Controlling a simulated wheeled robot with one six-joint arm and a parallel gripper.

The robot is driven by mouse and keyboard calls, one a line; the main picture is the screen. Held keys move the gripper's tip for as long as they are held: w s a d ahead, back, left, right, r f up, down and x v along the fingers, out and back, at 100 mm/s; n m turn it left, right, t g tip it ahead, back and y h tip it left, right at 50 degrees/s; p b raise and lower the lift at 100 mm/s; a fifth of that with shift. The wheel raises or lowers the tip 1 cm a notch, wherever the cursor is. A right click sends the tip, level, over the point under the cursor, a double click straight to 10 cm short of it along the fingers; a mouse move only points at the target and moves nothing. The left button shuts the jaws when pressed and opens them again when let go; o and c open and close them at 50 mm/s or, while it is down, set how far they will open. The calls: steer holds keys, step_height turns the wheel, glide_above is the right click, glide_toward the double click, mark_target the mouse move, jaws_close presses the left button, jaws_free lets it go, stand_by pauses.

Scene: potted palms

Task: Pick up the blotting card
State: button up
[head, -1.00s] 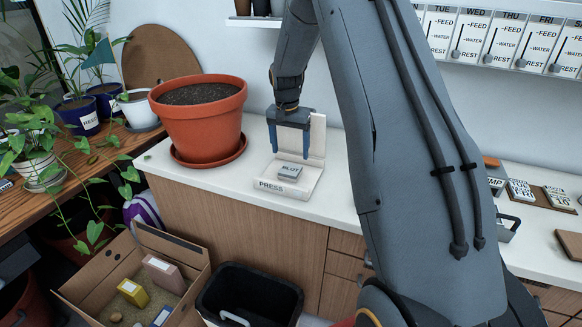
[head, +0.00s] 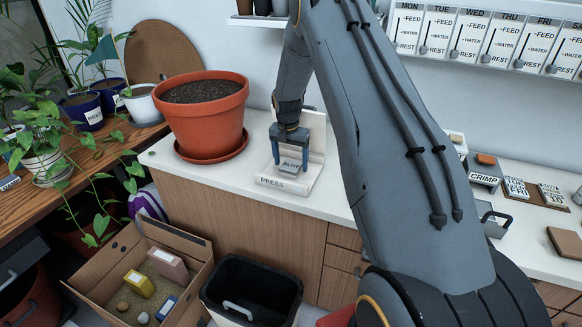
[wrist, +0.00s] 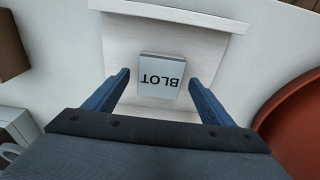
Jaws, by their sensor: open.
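The blotting card (head: 291,166) is a small grey block marked BLOT. It rests on the white stand labelled PRESS (head: 272,182) on the counter, and it also shows in the wrist view (wrist: 160,76), its lettering upside down. My gripper (head: 291,165) is open around the card in the head view, one blue finger on each side. In the wrist view its fingertips (wrist: 158,78) lie left and right of the card with a gap on both sides. I cannot tell exactly how far the tips are above the stand.
A large terracotta pot (head: 204,120) of soil stands on its saucer close to the left of the stand. A block marked CRIMP (head: 483,179) and small calendar tiles (head: 532,189) are to the right. A black bin (head: 250,290) and a cardboard box (head: 185,262) stand below.

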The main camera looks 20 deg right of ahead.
steer(key=shift+c, duration=0.3)
steer(key=c, duration=1.1)
